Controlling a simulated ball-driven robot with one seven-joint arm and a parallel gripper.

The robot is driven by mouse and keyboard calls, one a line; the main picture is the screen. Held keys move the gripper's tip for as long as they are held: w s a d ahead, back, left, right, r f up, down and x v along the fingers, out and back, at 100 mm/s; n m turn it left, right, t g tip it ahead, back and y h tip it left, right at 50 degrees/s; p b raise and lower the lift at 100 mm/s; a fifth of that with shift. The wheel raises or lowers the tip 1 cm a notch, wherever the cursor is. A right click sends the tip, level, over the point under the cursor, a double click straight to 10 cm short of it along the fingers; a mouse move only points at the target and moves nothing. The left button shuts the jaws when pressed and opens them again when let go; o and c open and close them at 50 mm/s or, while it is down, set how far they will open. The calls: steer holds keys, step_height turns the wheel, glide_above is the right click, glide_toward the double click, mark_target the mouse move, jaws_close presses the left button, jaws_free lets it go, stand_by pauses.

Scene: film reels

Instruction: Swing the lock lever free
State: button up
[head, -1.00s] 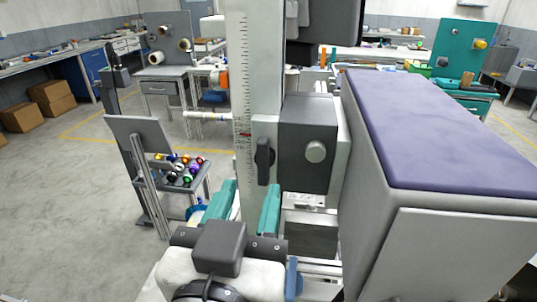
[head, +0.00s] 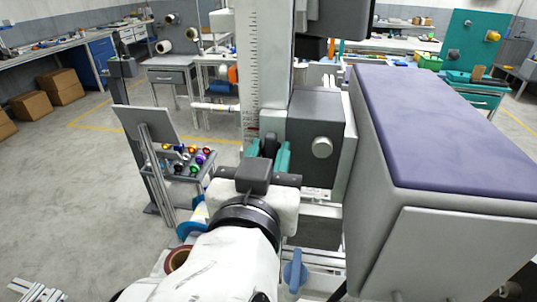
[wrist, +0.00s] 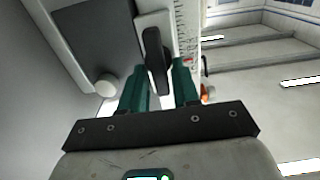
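The lock lever (wrist: 155,60) is a black, rounded handle on a pale plate beside the ruled column. In the wrist view it stands lengthwise, its lower end reaching between my finger tips. In the head view only a dark part of the lever (head: 270,142) shows; my gripper hides the rest. My gripper (head: 268,153) has teal fingers, one on each side of the lever. In the wrist view my gripper (wrist: 160,82) is open with a gap between the fingers. Whether a finger touches the lever I cannot tell.
A dark grey block with a round knob (head: 322,148) sits right of the lever. The ruled column (head: 262,70) rises behind it. A large purple-topped cabinet (head: 430,125) stands close on the right. A cart with coloured reels (head: 188,160) is at the left.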

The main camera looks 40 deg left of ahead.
jaws_close()
steer(key=shift+n+p, duration=0.3)
steer(key=shift+a+r+n+p, duration=0.1)
steer(key=shift+n+p, duration=0.65)
steer(key=shift+n, duration=0.25)
steer(key=n+p, duration=0.1)
steer(key=n, duration=0.1)
steer(key=n+p, duration=0.2)
steer(key=shift+s+a+n, duration=0.15)
steer(key=shift+n, duration=0.15)
steer(key=n+p, duration=0.2)
steer(key=n, duration=0.1)
steer(key=f+n+p, duration=0.1)
steer(key=n+p, duration=0.1)
steer(key=n, duration=0.2)
steer(key=n+p, duration=0.3)
steer(key=shift+s+a+f+n, duration=0.15)
steer(key=shift+s+a+n, duration=0.05)
steer(key=shift+a+n, duration=0.1)
steer(key=shift+f, duration=0.1)
